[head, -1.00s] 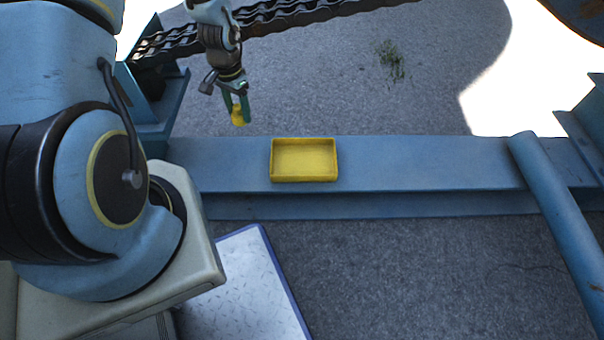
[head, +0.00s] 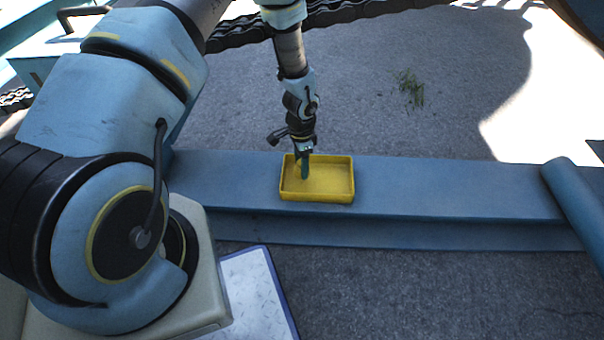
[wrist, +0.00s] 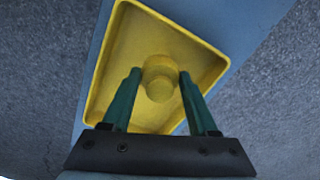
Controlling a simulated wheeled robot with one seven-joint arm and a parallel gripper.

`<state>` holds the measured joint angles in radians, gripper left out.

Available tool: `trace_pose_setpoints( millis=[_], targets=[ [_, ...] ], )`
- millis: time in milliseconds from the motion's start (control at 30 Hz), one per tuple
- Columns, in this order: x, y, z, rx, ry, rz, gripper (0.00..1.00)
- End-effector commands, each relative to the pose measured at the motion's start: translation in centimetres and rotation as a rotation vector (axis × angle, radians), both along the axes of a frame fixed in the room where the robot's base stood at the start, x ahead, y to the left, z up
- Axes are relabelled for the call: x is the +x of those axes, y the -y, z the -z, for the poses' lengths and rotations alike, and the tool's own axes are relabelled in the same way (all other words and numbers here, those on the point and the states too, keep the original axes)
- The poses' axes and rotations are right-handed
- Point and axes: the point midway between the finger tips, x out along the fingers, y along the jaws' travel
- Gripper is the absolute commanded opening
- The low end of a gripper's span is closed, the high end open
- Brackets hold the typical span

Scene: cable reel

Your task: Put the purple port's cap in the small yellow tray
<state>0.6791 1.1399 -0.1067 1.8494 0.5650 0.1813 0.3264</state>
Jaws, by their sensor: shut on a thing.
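The small yellow tray (head: 335,196) sits on a blue beam in the head view. It also fills much of the wrist view (wrist: 120,65). My gripper (head: 302,170) points down over the tray's left part. In the wrist view its green fingers (wrist: 158,90) are closed on a yellow cap (wrist: 160,84), which shows between the tips against the tray floor. The cap shows in the head view as a small yellow shape (head: 298,170) beside the fingers. I cannot tell whether the cap touches the tray floor. The purple port is not in view.
The blue beam (head: 430,187) runs across the picture and is clear to the right of the tray. A blue post (head: 578,200) stands at the right. A dark chain (head: 360,12) lies behind, on grey ground. A pale plate (head: 250,290) is in front.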

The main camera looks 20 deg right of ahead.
Motion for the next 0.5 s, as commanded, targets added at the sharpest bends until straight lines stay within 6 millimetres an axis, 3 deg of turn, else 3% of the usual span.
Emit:
trace_pose_setpoints(
  millis=[200, 500],
  targets=[
    [-0.1, -0.1, 3.1, 0.002, -0.001, 0.001, 0.00],
    [0.0, 0.0, 3.3, 0.001, 0.000, 0.000, 0.00]
  ],
)
